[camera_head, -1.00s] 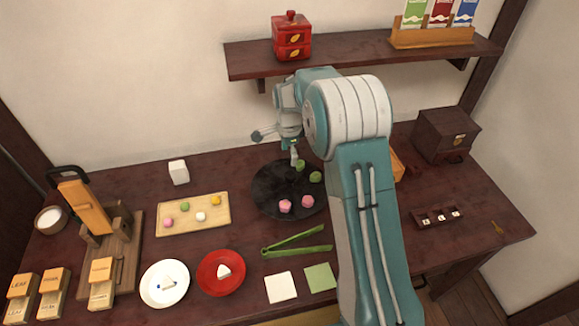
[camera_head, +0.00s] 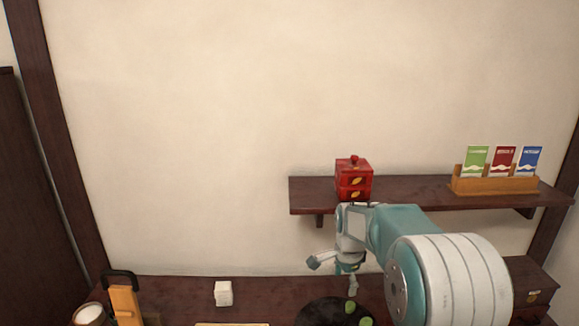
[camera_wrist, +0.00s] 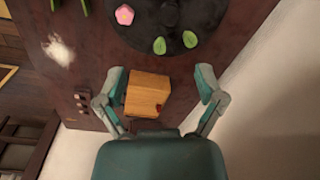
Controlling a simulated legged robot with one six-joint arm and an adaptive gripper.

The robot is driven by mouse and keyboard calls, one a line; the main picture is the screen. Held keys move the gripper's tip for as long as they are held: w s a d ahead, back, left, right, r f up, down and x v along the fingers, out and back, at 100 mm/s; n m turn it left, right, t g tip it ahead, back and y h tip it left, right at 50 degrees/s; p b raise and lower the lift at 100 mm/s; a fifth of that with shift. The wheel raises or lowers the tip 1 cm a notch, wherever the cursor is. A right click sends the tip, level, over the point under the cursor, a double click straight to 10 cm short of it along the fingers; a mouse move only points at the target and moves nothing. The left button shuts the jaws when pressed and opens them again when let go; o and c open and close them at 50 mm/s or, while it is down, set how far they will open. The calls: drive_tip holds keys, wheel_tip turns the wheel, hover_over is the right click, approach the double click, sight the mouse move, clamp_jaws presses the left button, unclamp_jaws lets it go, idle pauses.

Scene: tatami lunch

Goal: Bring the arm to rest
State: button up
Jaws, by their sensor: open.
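My gripper (camera_wrist: 160,78) is open and empty in the wrist view, its two fingers spread wide. In the head view my gripper (camera_head: 351,284) hangs at the end of my bent arm, below the wall shelf and over the back of the table by the dark round tray (camera_head: 318,312). The same tray (camera_wrist: 206,18) is at the top of the wrist view, with a pink flower sweet (camera_wrist: 124,14) and two green sweets (camera_wrist: 159,45) on it. Between the fingers in the picture is a small wooden box (camera_wrist: 148,94); nothing shows the fingers touching it.
The wall shelf (camera_head: 300,196) holds a red box (camera_head: 353,178) and a wooden rack (camera_head: 495,186) of colored packets above my arm. A dark box (camera_head: 530,284) stands at right. A white block (camera_head: 223,293) and an orange-wood stand (camera_head: 124,304) are at left. The wall above is bare.

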drive_tip(key=s+r+n+t, duration=0.3)
drive_tip(key=s+r+n, duration=0.4)
drive_tip(key=s+r, duration=0.75)
drive_tip(key=s+f+n+t, duration=0.2)
drive_tip(key=s+n, duration=0.5)
drive_tip(key=s, duration=1)
